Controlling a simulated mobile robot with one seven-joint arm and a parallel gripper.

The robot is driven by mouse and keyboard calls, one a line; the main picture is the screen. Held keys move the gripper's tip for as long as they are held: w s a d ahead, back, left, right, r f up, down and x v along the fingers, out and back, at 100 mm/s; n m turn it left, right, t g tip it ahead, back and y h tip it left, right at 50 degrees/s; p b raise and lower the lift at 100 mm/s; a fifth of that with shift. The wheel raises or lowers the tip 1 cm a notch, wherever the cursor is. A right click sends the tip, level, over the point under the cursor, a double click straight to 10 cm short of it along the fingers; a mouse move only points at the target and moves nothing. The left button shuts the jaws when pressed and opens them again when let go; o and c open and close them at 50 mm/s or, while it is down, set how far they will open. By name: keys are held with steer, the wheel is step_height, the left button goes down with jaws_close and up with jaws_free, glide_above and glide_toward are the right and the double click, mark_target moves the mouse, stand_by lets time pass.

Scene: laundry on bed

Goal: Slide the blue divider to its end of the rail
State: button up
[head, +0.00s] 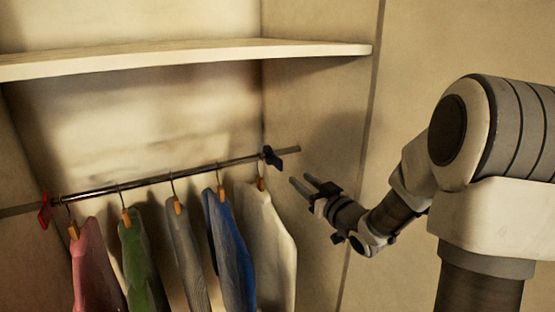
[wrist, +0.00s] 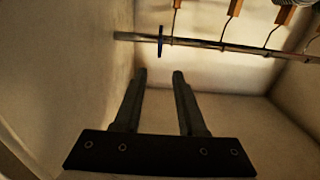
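The blue divider (head: 271,156) is a small dark blue piece on the metal rail (head: 145,182), near the rail's right end in the head view. A short length of rail shows beyond it on the right. In the wrist view the divider (wrist: 160,41) appears as a thin dark upright piece on the rail (wrist: 205,43). My gripper (head: 299,181) is to the right of the divider and a little lower, apart from it. Its two fingers are spread with nothing between them; in the wrist view the fingertips (wrist: 159,74) point toward the divider.
A red divider (head: 44,210) is on the rail's left part. Several garments hang between the dividers, with a white one (head: 268,235) closest to the blue divider. A shelf (head: 190,57) spans above the rail. The closet's side wall (head: 320,95) is close to the gripper.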

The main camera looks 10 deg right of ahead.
mark_target(278, 169)
steer(key=p+x, duration=0.2)
steer(key=x, duration=1.1)
steer(key=shift+w+a+f, duration=0.1)
steer(key=shift+w, duration=0.2)
jaws_close()
stand_by(0.8)
